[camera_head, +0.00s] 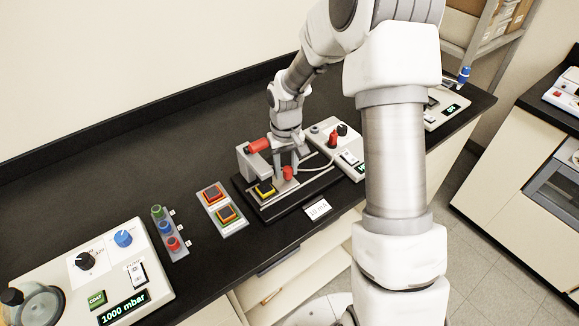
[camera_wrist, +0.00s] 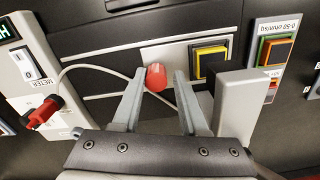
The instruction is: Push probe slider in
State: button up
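The probe slider appears to be the part with the red knob (camera_head: 288,172) on the profiler's black base (camera_head: 310,190). My gripper (camera_head: 290,160) is down over this part. The slider's body is largely hidden by my gripper.
A grey meter box (camera_head: 338,140) with a red plug (camera_wrist: 42,112) and a pale cable (camera_wrist: 95,67) adjoins the profiler. A sample tray (camera_head: 222,210) with two square samples lies left. A red cylinder (camera_head: 258,145) sits by the upright. The bench behind is clear.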

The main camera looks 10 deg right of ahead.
jog(key=shift+o, duration=1.4)
notch_tip(320, 180, up, 18)
jog(key=shift+f, duration=0.25)
jog(key=s+r+t, duration=0.2)
jog(key=s+r, duration=0.2)
jog(key=s, duration=0.8)
jog(key=s+r+m+t, duration=0.1)
jog(key=s+r+t, duration=0.2)
jog(key=s, duration=0.8)
jog(key=shift+s+d+r+t, duration=0.3)
jog(key=shift+s+d+r, duration=0.15)
jog(key=shift+r, duration=0.15)
